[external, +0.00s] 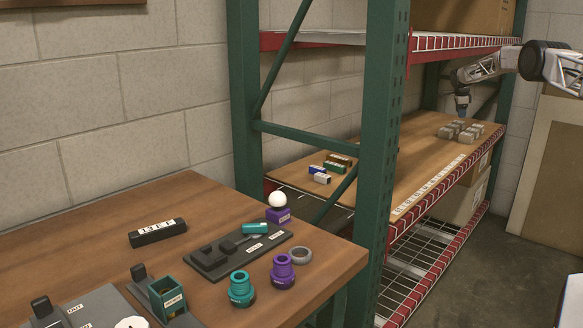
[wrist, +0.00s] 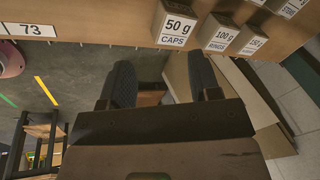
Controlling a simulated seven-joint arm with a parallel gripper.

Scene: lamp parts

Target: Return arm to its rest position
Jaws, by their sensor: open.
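My gripper (external: 462,106) hangs above the far part of the wooden shelf in the external view, pointing down near a group of small grey blocks (external: 459,131). In the wrist view my gripper (wrist: 160,68) has its two dark fingers apart, with nothing held between them. A block labelled "50 g CAPS" (wrist: 175,27) sits on the shelf just beyond the fingertips. Blocks labelled "100 g RINGS" (wrist: 220,34) and "150 g" (wrist: 248,41) stand to its right. My gripper appears apart from all of them.
Green rack uprights (external: 375,120) and an upper red-edged shelf (external: 440,42) frame the space near my arm. Small coloured blocks (external: 320,178) lie at the shelf's near end.

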